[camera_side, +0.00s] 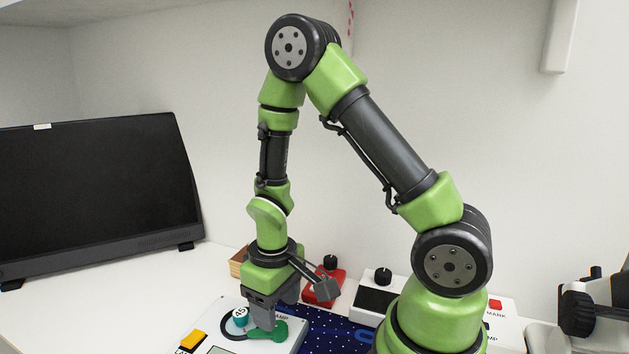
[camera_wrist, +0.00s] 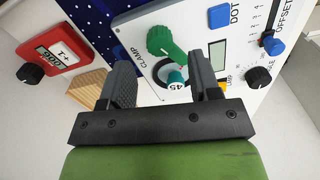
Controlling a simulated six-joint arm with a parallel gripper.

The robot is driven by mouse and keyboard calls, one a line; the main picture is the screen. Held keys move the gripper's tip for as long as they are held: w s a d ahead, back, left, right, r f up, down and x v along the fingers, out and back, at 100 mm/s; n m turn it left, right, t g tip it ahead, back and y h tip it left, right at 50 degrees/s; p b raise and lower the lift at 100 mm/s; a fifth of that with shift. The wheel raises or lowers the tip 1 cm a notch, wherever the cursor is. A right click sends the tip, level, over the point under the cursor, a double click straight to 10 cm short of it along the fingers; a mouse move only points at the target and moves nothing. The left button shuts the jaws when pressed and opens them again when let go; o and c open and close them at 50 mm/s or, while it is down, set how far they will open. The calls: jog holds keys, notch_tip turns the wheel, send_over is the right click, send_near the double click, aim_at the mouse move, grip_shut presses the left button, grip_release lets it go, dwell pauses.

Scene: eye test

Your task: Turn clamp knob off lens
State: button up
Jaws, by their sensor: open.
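The green clamp knob (camera_wrist: 163,41) sits on a white panel (camera_wrist: 191,22) beside the word CLAMP. Its narrow end reaches toward a dark lens ring (camera_wrist: 157,72) and appears to overlap its edge. A teal piece (camera_wrist: 177,80) with a white face marked 45 stands at the ring. In the side view the green clamp knob (camera_side: 275,331) lies just right of my fingers, and the teal piece (camera_side: 240,316) just left. My gripper (camera_wrist: 160,64) is open and empty, pointing down over the panel. In the side view my gripper (camera_side: 264,322) partly hides the ring.
The panel also carries a yellow button (camera_wrist: 223,85), a blue DOT button (camera_wrist: 218,15) and a black knob (camera_wrist: 258,77). A red box (camera_wrist: 70,60) and wooden block (camera_wrist: 88,84) stand nearby. A monitor (camera_side: 95,195) stands at left; white table (camera_side: 70,310) before it is clear.

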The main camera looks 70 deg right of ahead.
jog(key=s+a+r+m+t, duration=0.1)
jog(key=s+r+t, duration=0.1)
jog(key=r, duration=0.5)
jog(key=s+a+r+t+y, duration=0.1)
jog(key=s+a+r+t, duration=0.1)
jog(key=r, duration=0.6)
jog(key=s+a+r+m+t+y, duration=0.1)
jog(key=s+r+t, duration=0.2)
jog(key=r, duration=0.5)
jog(key=shift+s+a+m, duration=0.3)
jog(key=shift+s+a, duration=0.1)
jog(key=shift+s, duration=0.3)
jog(key=shift+r, duration=0.1)
jog(key=o, duration=0.6)
jog(key=shift+o, duration=0.2)
jog(key=shift+w+d+f, duration=0.1)
jog(key=shift+w+f, duration=0.15)
jog(key=shift+w, duration=0.15)
jog(key=m+g+h, duration=0.2)
jog(key=m+g, duration=0.1)
jog(key=g, duration=0.4)
send_over(269, 334)
notch_tip(269, 334, down, 16)
notch_tip(269, 334, down, 11)
